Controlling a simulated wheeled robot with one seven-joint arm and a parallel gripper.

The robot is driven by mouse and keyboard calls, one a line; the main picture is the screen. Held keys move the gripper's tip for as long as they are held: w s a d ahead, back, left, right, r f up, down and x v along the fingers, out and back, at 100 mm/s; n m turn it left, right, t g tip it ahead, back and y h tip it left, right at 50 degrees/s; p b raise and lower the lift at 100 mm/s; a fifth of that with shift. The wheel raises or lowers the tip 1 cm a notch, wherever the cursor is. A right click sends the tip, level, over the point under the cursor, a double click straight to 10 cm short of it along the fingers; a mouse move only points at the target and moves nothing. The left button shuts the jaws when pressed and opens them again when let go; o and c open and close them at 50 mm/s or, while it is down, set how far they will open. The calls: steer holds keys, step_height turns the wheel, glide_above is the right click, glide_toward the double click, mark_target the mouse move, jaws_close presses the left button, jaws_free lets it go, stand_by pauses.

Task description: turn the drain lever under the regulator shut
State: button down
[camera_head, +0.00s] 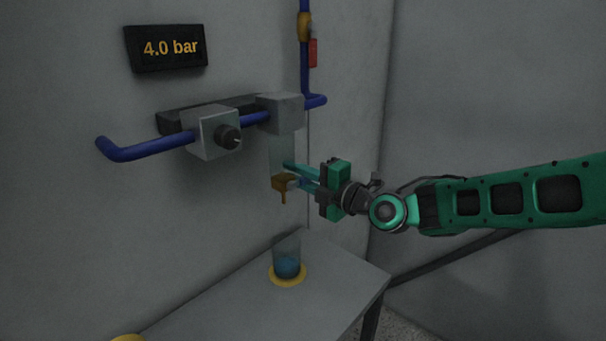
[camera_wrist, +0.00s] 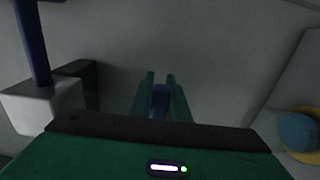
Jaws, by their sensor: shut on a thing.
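The regulator (camera_head: 212,133) is a grey block with a black knob on a blue pipe on the wall. Beside it hangs a clear bowl (camera_head: 281,152) under a second grey block. The brass drain (camera_head: 282,183) sits at the bowl's bottom, with a spout pointing down. Its small blue drain lever (camera_head: 301,182) points toward my arm; in the wrist view the lever (camera_wrist: 160,100) shows between the teal fingers. My gripper (camera_head: 293,174) reaches in from the right and is shut on the lever. The fingers partly hide it. The fingertips also show in the wrist view (camera_wrist: 160,76).
A clear cup (camera_head: 287,258) with blue liquid stands on a yellow ring on the grey table (camera_head: 235,300), below the drain. A display (camera_head: 166,48) reads 4.0 bar. A yellow valve part (camera_head: 304,27) with a red tag is on the upright pipe.

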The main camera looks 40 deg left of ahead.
steer(key=shift+w+d+f, duration=0.15)
steer(key=shift+w+d, duration=0.05)
steer(key=shift+w, duration=0.2)
steer(key=c, duration=1.8)
jaws_free()
steer(key=shift+o, duration=0.6)
steer(key=shift+s, duration=0.25)
steer(key=d, duration=1.1)
